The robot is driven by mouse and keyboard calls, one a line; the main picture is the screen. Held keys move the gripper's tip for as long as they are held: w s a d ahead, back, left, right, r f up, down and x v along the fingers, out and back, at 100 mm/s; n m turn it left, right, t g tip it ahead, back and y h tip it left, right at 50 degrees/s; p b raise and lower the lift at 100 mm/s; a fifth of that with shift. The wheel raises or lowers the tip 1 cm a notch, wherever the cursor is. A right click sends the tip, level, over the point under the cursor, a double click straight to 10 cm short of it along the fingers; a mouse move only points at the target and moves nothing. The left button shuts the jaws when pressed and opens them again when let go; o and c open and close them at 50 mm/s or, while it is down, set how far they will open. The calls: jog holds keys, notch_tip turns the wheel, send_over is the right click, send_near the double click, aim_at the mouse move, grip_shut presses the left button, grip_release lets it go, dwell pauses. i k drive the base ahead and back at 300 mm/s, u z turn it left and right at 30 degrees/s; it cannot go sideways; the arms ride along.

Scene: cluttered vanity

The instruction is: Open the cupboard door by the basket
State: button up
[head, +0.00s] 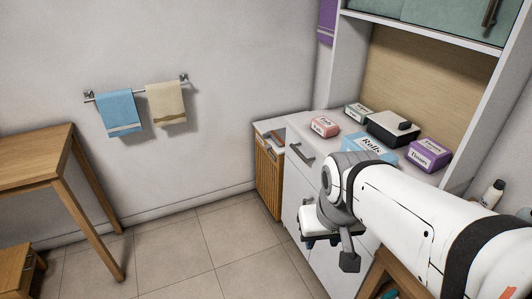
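A white cupboard front (298,200) stands to the right of a slatted wooden hamper-like unit (268,178), the likeliest basket in view. A grey bar handle (301,152) sits near the top of the white front, which looks shut. My gripper (330,248) hangs below my wrist, in front of the white cabinet and lower right of the handle. It appears apart from the handle. My arm hides much of the cabinet's right part. The gripper's fingers are small and partly overlapped, so their opening is unclear.
The cabinet top holds a pink box (324,126), a blue box (369,147), a purple box (430,154) and a black-and-white box (393,128). Green upper doors (445,18) hang above. A wooden table (38,160) stands left. The tiled floor (195,255) between is clear.

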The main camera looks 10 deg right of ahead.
aim_at(298, 192)
jog(key=u, duration=0.2)
jog(key=i, duration=0.95)
jog(key=u, duration=0.2)
jog(key=k, duration=0.9)
jog(key=u, duration=0.15)
jog(key=i, duration=0.9)
jog(key=z, duration=0.05)
